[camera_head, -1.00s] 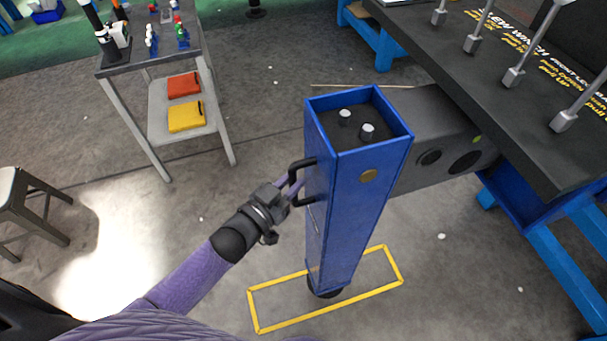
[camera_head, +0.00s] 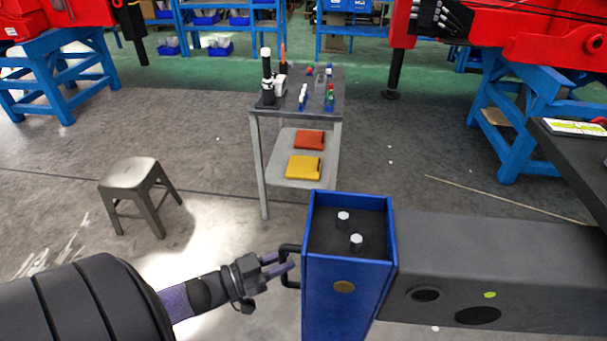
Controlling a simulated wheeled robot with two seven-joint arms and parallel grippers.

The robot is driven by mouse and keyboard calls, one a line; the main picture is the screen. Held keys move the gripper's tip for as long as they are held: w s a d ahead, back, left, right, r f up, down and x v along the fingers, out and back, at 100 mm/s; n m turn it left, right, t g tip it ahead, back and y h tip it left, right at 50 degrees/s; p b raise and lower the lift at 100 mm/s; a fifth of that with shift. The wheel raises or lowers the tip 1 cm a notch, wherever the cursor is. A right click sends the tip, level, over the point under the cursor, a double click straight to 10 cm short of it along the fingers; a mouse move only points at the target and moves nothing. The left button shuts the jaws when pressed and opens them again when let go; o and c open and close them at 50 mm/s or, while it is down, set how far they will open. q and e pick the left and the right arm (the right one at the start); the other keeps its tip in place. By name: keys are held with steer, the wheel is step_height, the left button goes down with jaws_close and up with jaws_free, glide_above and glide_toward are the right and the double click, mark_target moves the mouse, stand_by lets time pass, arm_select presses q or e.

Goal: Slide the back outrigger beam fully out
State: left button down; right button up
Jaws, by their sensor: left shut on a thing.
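The outrigger beam (camera_head: 500,262) is a dark grey box section that runs from the right edge to the blue leg housing. The blue leg housing (camera_head: 345,300) stands upright at the beam's outer end, with two pale bolts on top and a brass disc on its face. A black handle (camera_head: 289,250) sticks out of its left side. My left gripper (camera_head: 282,266) is shut on the black handle, its arm coming in from the lower left. The lower part of the housing is out of frame. My right gripper is not in view.
A grey cart (camera_head: 298,110) with tools on top and red and yellow cases below stands behind the housing. A grey stool (camera_head: 140,180) stands on the left. Blue stands (camera_head: 55,75) bear red machinery at the back. The floor between is open.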

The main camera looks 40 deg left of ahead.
arm_select(q)
steer(key=shift+w+a+r, duration=0.1)
steer(key=shift+w+r, duration=0.05)
steer(key=shift+r, duration=0.1)
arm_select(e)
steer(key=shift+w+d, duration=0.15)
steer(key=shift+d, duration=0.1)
arm_select(q)
steer(key=c, duration=0.9)
jaws_free()
steer(key=o, duration=0.3)
steer(key=shift+w+f, duration=0.15)
steer(key=shift+w, duration=0.05)
steer(key=shift+s, duration=0.1)
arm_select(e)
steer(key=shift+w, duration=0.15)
arm_select(q)
steer(key=v, duration=1)
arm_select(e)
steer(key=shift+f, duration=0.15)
arm_select(q)
steer(key=shift+f, duration=0.15)
